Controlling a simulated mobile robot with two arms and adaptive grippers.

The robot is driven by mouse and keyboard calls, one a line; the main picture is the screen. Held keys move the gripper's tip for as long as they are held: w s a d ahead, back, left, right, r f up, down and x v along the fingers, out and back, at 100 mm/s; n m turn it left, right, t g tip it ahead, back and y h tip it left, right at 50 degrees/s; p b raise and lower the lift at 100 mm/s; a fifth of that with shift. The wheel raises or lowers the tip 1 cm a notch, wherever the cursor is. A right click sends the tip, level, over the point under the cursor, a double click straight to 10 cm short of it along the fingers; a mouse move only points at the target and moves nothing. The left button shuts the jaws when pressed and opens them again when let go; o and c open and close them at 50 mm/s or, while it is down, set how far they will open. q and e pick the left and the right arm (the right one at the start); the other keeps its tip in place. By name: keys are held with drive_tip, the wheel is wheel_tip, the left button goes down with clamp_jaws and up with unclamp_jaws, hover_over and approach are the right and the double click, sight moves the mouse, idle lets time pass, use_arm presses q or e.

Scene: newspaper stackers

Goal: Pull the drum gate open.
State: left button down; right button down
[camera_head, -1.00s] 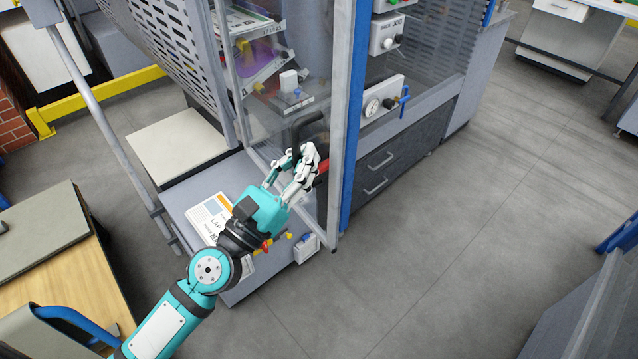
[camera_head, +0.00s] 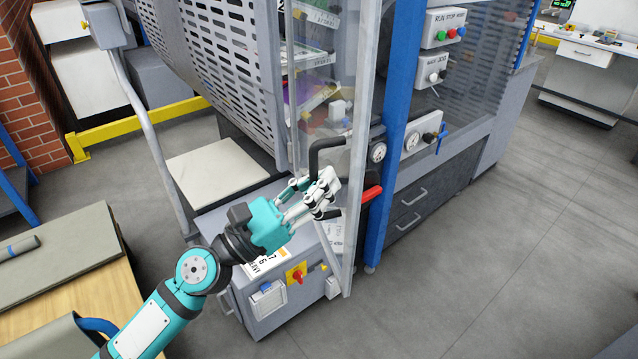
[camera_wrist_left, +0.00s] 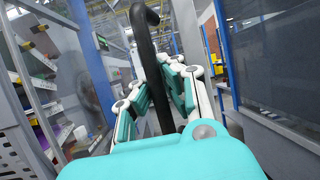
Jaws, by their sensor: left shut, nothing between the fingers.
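The drum gate (camera_head: 352,225) is a clear panel in a light grey frame, at the middle of the head view. Its edge stands a little apart from the blue post, with a dark gap between them. A black bar handle (camera_head: 313,158) sits on the gate; it also shows in the left wrist view (camera_wrist_left: 143,40). My right gripper is out of view.
The blue post (camera_head: 393,130) stands right of the gate, with gauges and buttons beyond. A grey box (camera_head: 265,325) with a red-and-yellow switch (camera_head: 297,274) sits below my left gripper. A wooden table (camera_head: 75,300) is at left. The floor (camera_head: 470,270) at right is clear.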

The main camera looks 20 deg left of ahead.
use_arm(q)
drive_tip(key=shift+d, duration=0.1)
drive_tip(key=c, duration=1.6)
unclamp_jaws()
drive_tip(key=shift+s, duration=0.1)
drive_tip(key=shift+o, duration=1.3)
drive_tip(key=v, duration=1.2)
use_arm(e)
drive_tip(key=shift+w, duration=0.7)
